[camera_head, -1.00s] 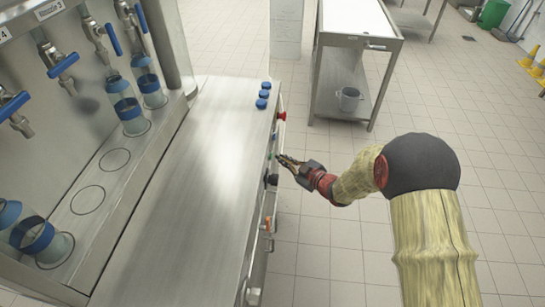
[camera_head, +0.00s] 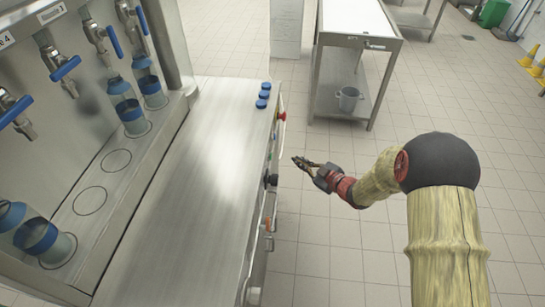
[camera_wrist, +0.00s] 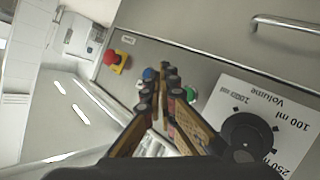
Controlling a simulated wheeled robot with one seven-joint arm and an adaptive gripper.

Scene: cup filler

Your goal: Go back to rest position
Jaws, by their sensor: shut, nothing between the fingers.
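My gripper (camera_head: 297,161) is shut and empty. In the head view it hangs in the air just right of the filling machine's (camera_head: 186,200) control side, a small gap away from it. In the wrist view the closed fingers (camera_wrist: 165,75) point at the control panel (camera_wrist: 185,65). Blue and green buttons show around the fingertips, the green button (camera_wrist: 191,93) just to their right. The wrist view cannot settle whether the fingers touch the panel; the head view shows them apart.
A black volume knob (camera_wrist: 247,134) and a red emergency button (camera_wrist: 111,58) are on the panel. Floor right of the machine is clear.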

